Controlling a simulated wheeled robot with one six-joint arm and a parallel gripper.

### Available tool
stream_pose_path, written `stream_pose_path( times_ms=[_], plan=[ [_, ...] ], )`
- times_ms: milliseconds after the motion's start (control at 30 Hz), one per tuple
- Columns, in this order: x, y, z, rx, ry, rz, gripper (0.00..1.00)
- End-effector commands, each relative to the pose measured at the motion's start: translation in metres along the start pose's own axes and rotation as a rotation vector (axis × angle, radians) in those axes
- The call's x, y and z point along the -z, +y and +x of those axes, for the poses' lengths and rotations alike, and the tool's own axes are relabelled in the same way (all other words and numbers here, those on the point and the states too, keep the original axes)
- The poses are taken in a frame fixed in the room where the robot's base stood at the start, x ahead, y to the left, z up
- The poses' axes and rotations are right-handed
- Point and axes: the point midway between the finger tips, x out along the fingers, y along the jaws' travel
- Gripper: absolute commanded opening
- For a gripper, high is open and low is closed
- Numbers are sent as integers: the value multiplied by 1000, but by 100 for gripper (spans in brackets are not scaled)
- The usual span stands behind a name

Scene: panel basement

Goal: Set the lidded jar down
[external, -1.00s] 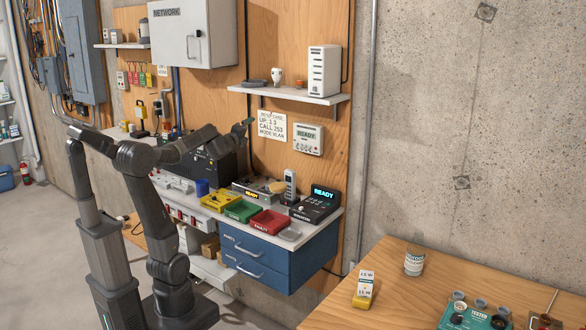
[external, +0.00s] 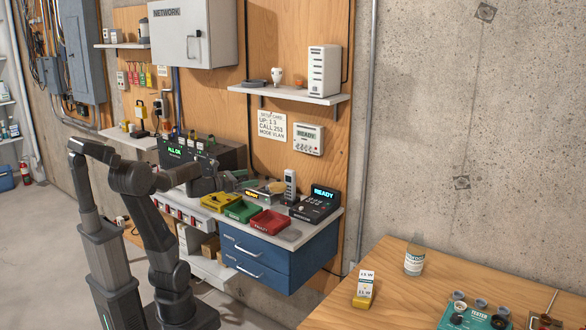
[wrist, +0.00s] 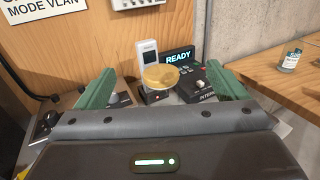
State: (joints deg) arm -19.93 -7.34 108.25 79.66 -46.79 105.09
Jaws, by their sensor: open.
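A round tan lid (external: 277,187) shows on a low device on the grey counter; in the wrist view this lid (wrist: 160,77) has a pale, glassy rim under it. It looks like the lidded jar, but its body is mostly hidden below the lid. My gripper (external: 245,183) is low over the counter, just left of the lid in the external view. In the wrist view its green fingers (wrist: 160,88) are wide apart, with the lid beyond and between them. The gripper is empty and I see no contact with the lid.
A grey handset (external: 290,185) and a console reading READY (external: 318,203) stand close right of the lid. A labelled glass jar (external: 414,259) stands on the wooden table (external: 400,310). A shelf (external: 300,97) overhangs the counter.

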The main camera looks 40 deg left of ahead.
Motion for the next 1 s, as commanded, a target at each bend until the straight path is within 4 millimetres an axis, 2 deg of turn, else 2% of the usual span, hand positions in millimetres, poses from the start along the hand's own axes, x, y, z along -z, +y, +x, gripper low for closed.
stream_pose_path(
  times_ms=[33,200,333,467,567,800,1000],
  plan=[
    [16,1,-1,-4,5,-10,92],
    [67,1,0,-4,6,-15,92],
    [88,1,0,-3,2,-9,92],
    [96,0,2,-3,-1,-5,92],
    [96,0,12,0,-1,-3,92],
    [96,0,55,2,1,-4,92],
    [95,0,81,0,0,-2,92]
  ],
)
